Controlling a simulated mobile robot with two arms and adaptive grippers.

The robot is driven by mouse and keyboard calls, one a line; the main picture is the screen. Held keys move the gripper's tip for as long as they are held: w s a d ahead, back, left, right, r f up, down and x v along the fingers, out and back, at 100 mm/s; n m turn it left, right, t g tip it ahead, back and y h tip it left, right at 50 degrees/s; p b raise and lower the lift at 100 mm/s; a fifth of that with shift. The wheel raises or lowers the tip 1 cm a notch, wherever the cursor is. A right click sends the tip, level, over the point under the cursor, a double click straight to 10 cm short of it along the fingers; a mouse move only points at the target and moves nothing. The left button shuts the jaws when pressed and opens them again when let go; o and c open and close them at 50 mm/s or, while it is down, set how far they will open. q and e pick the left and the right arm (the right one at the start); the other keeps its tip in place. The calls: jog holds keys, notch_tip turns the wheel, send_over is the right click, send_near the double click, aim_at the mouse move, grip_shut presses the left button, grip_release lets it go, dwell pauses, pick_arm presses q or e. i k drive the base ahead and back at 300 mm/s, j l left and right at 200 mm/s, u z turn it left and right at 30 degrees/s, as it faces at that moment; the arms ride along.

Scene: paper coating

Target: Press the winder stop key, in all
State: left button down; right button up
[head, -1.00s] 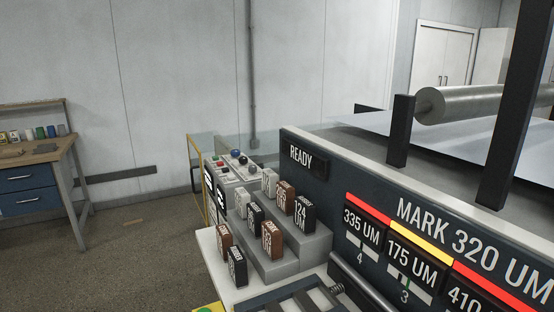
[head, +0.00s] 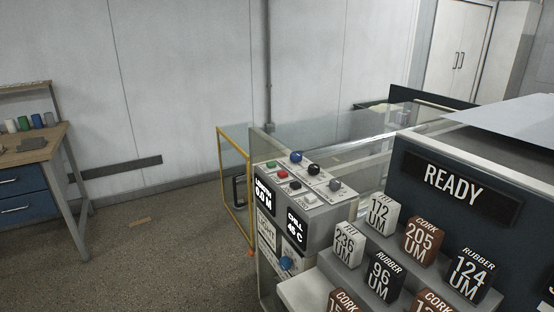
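The control console (head: 325,213) stands in the middle of the head view, with small keys and knobs on its sloped top. A green key (head: 270,165), a red key (head: 282,177), a black key (head: 295,186) and a white key (head: 310,197) form the front row. A blue knob (head: 296,157), a black knob (head: 313,169) and a grey knob (head: 335,185) sit behind them. The labels are too small to read, so I cannot tell which is the winder stop key. Neither of my grippers is in view.
A READY sign (head: 453,184) and stepped labelled blocks (head: 420,242) are at right. A yellow-framed glass guard (head: 233,185) stands behind; open floor lies left, before a workbench (head: 35,150).

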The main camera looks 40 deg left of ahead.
aim_at(282, 174)
jog(key=j, duration=1.8)
jog(key=i+z, duration=0.05)
jog(key=i, duration=0.05)
